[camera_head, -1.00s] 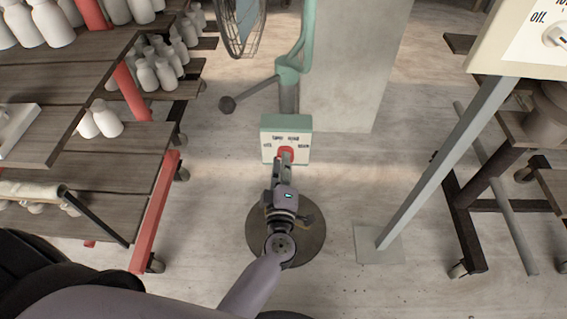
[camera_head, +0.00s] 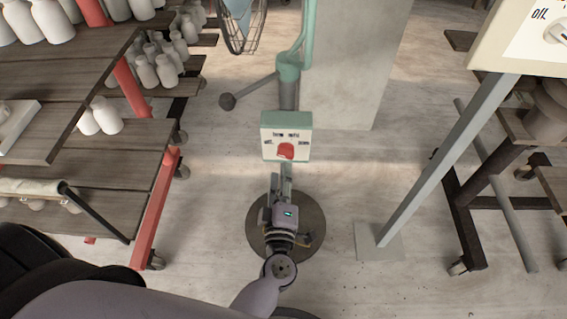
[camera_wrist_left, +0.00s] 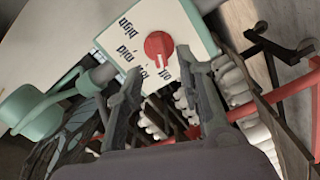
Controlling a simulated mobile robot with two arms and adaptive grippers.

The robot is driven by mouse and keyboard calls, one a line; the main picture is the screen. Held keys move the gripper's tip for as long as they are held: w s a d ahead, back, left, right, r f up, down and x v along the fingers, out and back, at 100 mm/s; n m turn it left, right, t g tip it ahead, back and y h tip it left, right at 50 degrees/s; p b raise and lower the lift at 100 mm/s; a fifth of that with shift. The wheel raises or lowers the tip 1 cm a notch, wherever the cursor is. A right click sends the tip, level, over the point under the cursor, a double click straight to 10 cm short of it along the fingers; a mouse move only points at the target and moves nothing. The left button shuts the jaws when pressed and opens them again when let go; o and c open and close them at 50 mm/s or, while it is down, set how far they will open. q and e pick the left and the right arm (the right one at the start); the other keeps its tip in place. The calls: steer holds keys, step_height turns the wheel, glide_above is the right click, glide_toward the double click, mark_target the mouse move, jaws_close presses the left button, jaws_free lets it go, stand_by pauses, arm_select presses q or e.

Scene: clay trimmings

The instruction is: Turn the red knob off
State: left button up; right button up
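The red knob (camera_head: 286,151) is on the front of a pale control box with a green top (camera_head: 286,120), on the fan's stand. Its face carries printed labels, with off at the left in the head view. In the left wrist view the knob (camera_wrist_left: 158,46) is fully visible, between and beyond the fingers. My left gripper (camera_head: 281,178) is just below the box, apart from the knob. In the left wrist view its two fingers (camera_wrist_left: 163,72) are spread with nothing between them. My right gripper is not in view.
The fan (camera_head: 241,22) stands behind the box, with a rod and dark ball (camera_head: 228,101) sticking out left. Shelves with white bottles (camera_head: 60,85) are at the left. A second control panel on a grey post (camera_head: 440,165) is at the right. Floor lies clear between.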

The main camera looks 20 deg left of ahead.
arm_select(q)
steer(key=v, duration=0.7)
stand_by(0.3)
